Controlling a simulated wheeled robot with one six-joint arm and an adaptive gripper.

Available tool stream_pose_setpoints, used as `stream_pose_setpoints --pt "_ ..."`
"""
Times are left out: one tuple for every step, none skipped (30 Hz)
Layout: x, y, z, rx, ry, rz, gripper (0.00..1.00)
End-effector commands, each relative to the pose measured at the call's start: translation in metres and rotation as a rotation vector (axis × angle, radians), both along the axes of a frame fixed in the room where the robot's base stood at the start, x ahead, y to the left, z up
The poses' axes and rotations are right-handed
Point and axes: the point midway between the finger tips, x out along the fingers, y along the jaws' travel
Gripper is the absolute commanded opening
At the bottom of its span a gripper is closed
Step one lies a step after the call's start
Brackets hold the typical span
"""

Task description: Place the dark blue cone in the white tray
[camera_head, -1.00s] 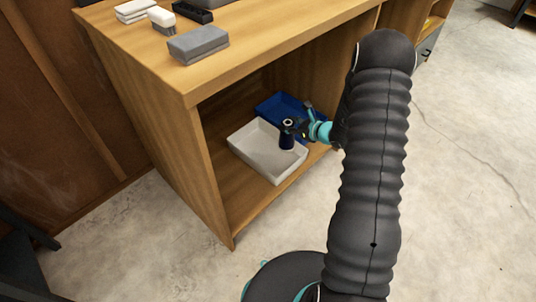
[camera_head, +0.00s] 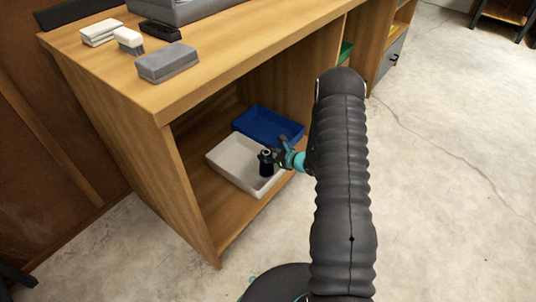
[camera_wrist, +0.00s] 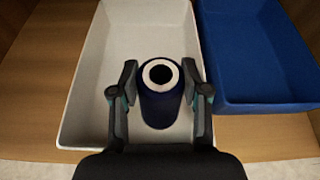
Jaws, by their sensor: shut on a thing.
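The dark blue cone (camera_head: 266,168) has a white ring at its top around a dark hole. In the wrist view the cone (camera_wrist: 161,105) stands between my fingers, top toward the camera. My gripper (camera_head: 272,156) is shut on it, and its fingers (camera_wrist: 160,88) press on both sides. The white tray (camera_head: 226,157) sits on the lower shelf of the wooden cabinet. In the wrist view the cone is over the inside of the white tray (camera_wrist: 105,60). I cannot tell whether its base touches the tray floor.
A blue tray (camera_head: 268,124) lies right behind the white tray, and close on its right in the wrist view (camera_wrist: 262,55). The cabinet top (camera_head: 200,75) overhangs the shelf. A grey block (camera_head: 167,63) and white blocks (camera_head: 101,32) lie on that top.

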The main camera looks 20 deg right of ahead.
Motion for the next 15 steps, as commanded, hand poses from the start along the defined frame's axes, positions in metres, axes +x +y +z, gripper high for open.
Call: stream_pose_setpoints --pt "0.0002 -0.0001 0.0007 0.001 -0.001 0.0 0.0" --pt "0.0001 0.0 0.0006 0.0 0.0 0.0 0.0" --pt "0.0 0.0001 0.0004 0.0 0.0 0.0 0.0" --pt "0.0 0.0 -0.0002 0.0 0.0 0.0 0.0" --pt "0.0 0.0 -0.0011 0.0 0.0 0.0 0.0" --pt "-0.0001 0.0 -0.0025 0.0 0.0 0.0 0.0" --pt "-0.0001 0.0 -0.0033 0.0 0.0 0.0 0.0" --pt "-0.0002 0.0001 -0.0032 -0.001 0.001 0.0 0.48" --pt "-0.0002 0.0 -0.0022 -0.001 0.001 0.0 0.58" --pt "-0.0003 0.0001 -0.0022 0.0 0.001 0.001 0.66" --pt "-0.0003 0.0001 -0.0022 0.0 0.001 0.001 0.71" --pt "-0.0003 0.0001 -0.0022 0.0 0.001 0.001 0.71" --pt "-0.0003 0.0001 -0.0022 0.0 0.002 0.0 0.71" --pt "-0.0003 0.0001 -0.0022 0.0 0.002 0.0 0.71" --pt "-0.0003 0.0001 -0.0022 0.0 0.001 0.001 0.71"
